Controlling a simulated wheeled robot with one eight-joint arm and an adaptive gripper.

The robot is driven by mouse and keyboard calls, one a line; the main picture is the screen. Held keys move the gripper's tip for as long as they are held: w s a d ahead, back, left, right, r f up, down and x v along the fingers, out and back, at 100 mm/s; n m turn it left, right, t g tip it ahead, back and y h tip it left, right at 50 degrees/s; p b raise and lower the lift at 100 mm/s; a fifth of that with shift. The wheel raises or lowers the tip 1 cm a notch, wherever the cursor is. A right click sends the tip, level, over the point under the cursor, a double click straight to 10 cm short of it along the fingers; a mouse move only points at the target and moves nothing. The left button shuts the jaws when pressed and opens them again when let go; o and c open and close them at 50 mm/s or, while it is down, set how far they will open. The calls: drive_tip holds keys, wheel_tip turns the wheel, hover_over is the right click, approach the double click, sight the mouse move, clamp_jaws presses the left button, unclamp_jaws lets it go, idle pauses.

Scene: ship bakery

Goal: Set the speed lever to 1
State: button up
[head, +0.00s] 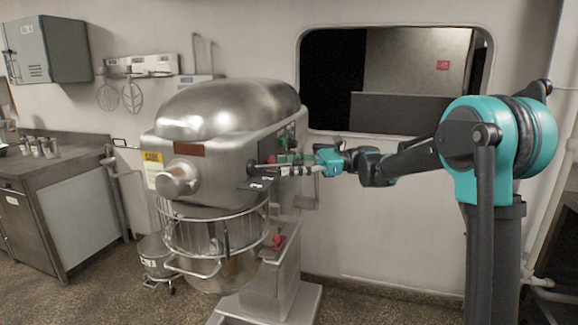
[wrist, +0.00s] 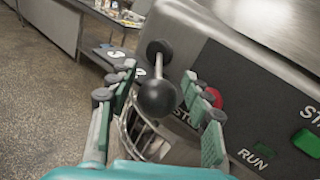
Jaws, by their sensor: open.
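The speed lever (wrist: 157,96) shows in the wrist view as a black ball knob on a short rod, on the side of the steel mixer (head: 225,108). My gripper (wrist: 160,90) is open, with one finger on the left of the knob and the other on its right. I cannot tell whether either finger touches it. In the head view my gripper (head: 270,163) is at the mixer's right side and hides most of the lever. The number that the lever points at cannot be read.
A red stop button (wrist: 212,97) sits just behind the right finger. A green button (wrist: 307,142) is on the panel at right. The wire bowl guard (head: 215,228) is below.

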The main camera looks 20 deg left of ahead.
drive_tip(key=v, duration=1.2)
drive_tip(key=shift+f, duration=0.1)
